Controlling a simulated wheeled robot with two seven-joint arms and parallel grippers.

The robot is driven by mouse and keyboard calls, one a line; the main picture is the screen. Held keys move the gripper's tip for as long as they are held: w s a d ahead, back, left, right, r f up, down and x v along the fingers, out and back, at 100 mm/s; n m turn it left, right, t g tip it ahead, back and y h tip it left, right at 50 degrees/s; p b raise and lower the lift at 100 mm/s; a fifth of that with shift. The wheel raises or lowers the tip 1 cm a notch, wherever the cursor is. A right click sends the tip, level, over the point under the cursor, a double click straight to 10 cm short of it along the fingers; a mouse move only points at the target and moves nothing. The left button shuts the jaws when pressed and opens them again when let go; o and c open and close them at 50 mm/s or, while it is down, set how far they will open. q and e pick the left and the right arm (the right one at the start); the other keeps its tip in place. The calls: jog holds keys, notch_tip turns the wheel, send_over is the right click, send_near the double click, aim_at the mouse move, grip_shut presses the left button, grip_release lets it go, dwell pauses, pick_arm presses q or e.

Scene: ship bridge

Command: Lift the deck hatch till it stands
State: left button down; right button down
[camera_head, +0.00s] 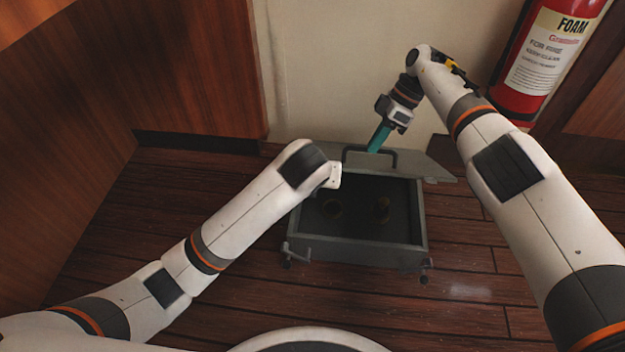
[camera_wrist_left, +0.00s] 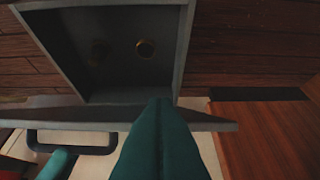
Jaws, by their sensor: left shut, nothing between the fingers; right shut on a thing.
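The grey hatch lid (camera_head: 428,165) is raised at the far side of its open frame (camera_head: 350,252). Its exact tilt is hard to tell. It also shows almost edge-on in the left wrist view (camera_wrist_left: 205,121). My right gripper (camera_head: 378,142) is shut on the lid's dark bar handle (camera_head: 352,150), and one of its teal fingers shows at the handle in the left wrist view. My left gripper (camera_wrist_left: 160,102) is shut and empty, its teal fingers beside the lid near the frame. In the head view my left wrist hides those fingers.
A red foam extinguisher (camera_head: 535,70) stands at the back right near my right arm. A pale wall (camera_head: 330,70) is close behind the lid, with wood panelling (camera_head: 190,70) at left. Two small brownish round things (camera_head: 382,208) lie inside the hatch. The plank floor (camera_head: 465,270) is clear.

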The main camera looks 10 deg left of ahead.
pick_arm(q)
jog(key=shift+r, duration=0.1)
pick_arm(e)
jog(key=shift+w+d+f, duration=0.15)
pick_arm(q)
jog(key=shift+w+r, duration=0.85)
jog(key=shift+r, duration=0.3)
pick_arm(e)
jog(key=shift+f, duration=0.2)
pick_arm(q)
jog(key=shift+w+f, duration=0.1)
pick_arm(e)
jog(key=c, duration=1.5)
grip_release()
pick_arm(q)
jog(key=shift+f, duration=0.2)
pick_arm(e)
jog(key=shift+r, duration=0.15)
